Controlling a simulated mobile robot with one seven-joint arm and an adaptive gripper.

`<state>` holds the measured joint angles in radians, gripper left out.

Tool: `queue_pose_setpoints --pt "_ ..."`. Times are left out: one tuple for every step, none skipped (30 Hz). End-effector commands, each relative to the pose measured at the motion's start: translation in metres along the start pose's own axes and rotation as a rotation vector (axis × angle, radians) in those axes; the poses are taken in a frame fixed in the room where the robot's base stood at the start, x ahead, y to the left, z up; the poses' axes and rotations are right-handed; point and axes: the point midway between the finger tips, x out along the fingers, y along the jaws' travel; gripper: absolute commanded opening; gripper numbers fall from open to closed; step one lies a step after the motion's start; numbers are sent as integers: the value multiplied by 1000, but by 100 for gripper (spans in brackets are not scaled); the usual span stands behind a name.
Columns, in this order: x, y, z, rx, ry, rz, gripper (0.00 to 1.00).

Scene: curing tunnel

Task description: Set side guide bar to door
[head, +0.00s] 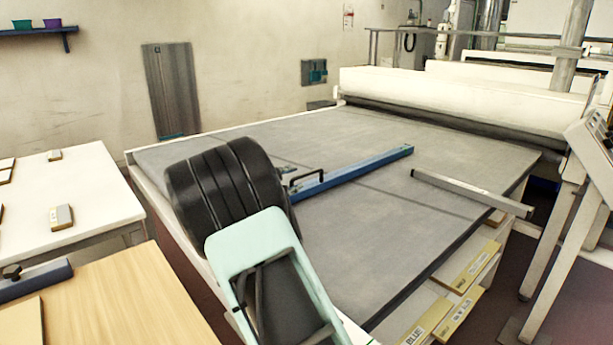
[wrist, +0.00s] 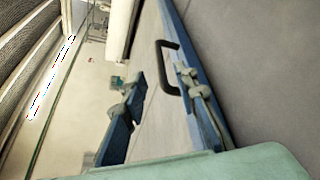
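The side guide bar (head: 365,170) is a long blue bar lying across the grey conveyor belt. A black loop handle (head: 306,178) stands at its near left end. In the wrist view the blue bar (wrist: 175,25) runs down the right side, with the handle (wrist: 166,68) sticking out leftward. My gripper (wrist: 159,76) is open, one finger on each side of the handle in that view. The right finger overlaps the bar. I cannot tell whether it touches. In the head view my arm hides most of the gripper. I cannot identify a mark for the door setting.
A grey fixed-looking bar (head: 470,193) lies across the belt's right side. The white tunnel hood (head: 450,98) spans the far end. Yellow labelled boxes (head: 466,268) sit below the belt's right edge. A white table (head: 100,190) and a wooden bench (head: 130,300) stand at the left.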

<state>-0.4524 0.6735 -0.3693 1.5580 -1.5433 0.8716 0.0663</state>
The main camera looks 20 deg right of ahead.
Motion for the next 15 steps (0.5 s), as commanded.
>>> queue_pose_setpoints --pt "11 -1 1 0 -4 -1 27" --pt "17 -2 1 0 -5 -2 27" --pt "25 -1 1 0 -4 -2 27" --pt "31 -1 2 0 -4 -2 27" --pt "37 -2 2 -1 -5 -3 27" --pt "44 -1 1 1 -4 -2 27" --pt "50 -1 2 1 -4 -3 27" --pt "55 -1 1 1 -4 -2 27" --pt "62 -1 2 1 -4 -2 27" --pt "66 -1 2 2 -4 -2 27" --pt "70 -1 1 2 -3 -2 27" --pt "74 -1 1 1 -2 -2 27" --pt "78 0 1 2 -3 -2 27" --pt "80 0 2 2 -3 -2 27" --pt "83 -1 2 1 -3 -2 27"
